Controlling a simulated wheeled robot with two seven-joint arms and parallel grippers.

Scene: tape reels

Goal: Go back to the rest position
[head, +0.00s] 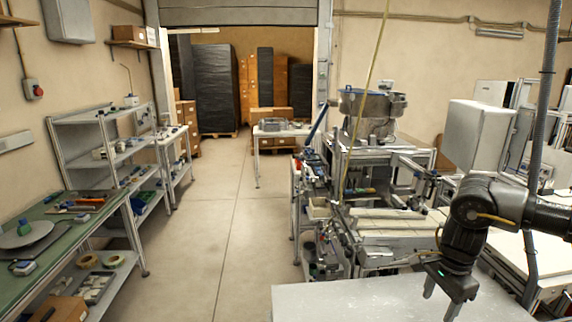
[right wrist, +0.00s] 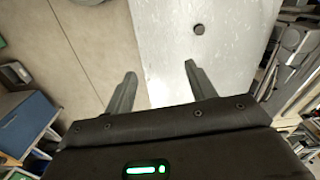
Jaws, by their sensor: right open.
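My right gripper (head: 441,297) hangs above the light grey table (head: 345,300) at the lower right of the head view, fingers pointing down. In the right wrist view its two fingers (right wrist: 160,69) are spread apart with nothing between them. A small dark round thing (right wrist: 198,29) shows on the pale tabletop (right wrist: 178,45) beyond the fingers; I cannot tell what it is. My left gripper is in neither view.
Two tape reels, one yellowish (head: 88,261) and one beside it (head: 115,261), lie on the shelf under the green bench (head: 75,225) at left. A machine (head: 375,215) stands behind the grey table. The aisle floor (head: 225,215) is clear.

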